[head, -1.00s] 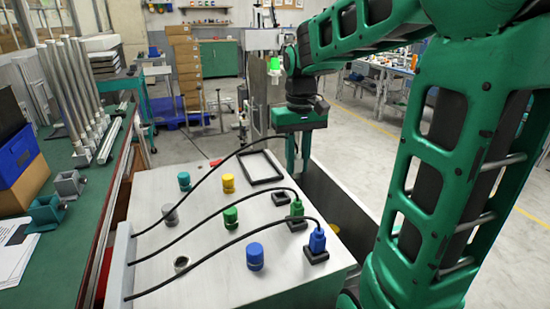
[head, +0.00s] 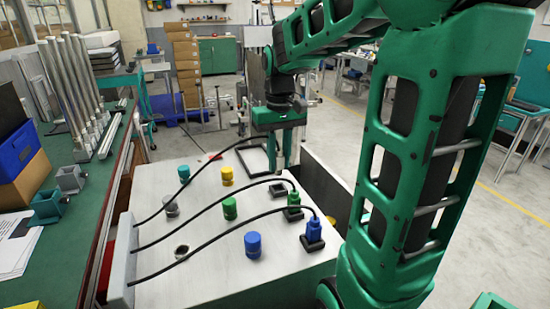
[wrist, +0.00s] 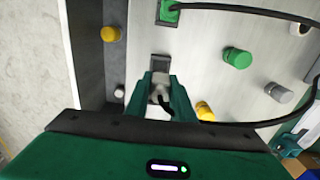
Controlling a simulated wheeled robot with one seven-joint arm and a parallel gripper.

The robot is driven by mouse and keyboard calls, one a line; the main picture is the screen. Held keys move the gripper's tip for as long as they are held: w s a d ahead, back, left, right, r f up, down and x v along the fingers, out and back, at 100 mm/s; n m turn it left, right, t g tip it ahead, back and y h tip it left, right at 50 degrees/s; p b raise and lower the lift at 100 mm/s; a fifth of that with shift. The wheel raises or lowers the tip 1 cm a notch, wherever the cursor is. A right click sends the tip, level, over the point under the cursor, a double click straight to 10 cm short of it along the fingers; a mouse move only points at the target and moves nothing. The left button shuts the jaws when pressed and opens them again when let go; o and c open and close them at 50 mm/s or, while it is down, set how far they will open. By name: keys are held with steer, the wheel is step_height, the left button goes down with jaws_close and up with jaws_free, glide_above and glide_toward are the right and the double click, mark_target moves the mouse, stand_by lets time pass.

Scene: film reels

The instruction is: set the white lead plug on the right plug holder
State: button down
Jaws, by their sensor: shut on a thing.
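My gripper (wrist: 160,98) is shut on the white lead plug (wrist: 160,92), whose black lead bends away just behind it. In the head view my gripper (head: 281,162) hangs over the far right of the white bench top, and the plug is hard to make out there. An empty dark square plug holder (wrist: 160,66) lies just ahead of the fingertips in the wrist view. It also shows in the head view (head: 278,189), nearer the camera than the gripper. I cannot tell how high the plug is above the surface.
A green plug (head: 293,199) and a blue plug (head: 313,229) sit in holders in the same row. Yellow (head: 227,176), teal (head: 184,174), green (head: 230,208), blue (head: 253,244) and grey (head: 171,207) knobs stand on the top. Black leads arch across it.

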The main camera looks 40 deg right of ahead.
mark_target(279, 169)
steer(key=shift+f, duration=2.5)
steer(key=shift+s, duration=0.15)
steer(key=shift+f, duration=0.45)
steer(key=c, duration=1.8)
jaws_free()
steer(key=shift+r, duration=5.5)
steer(key=shift+s, duration=0.1)
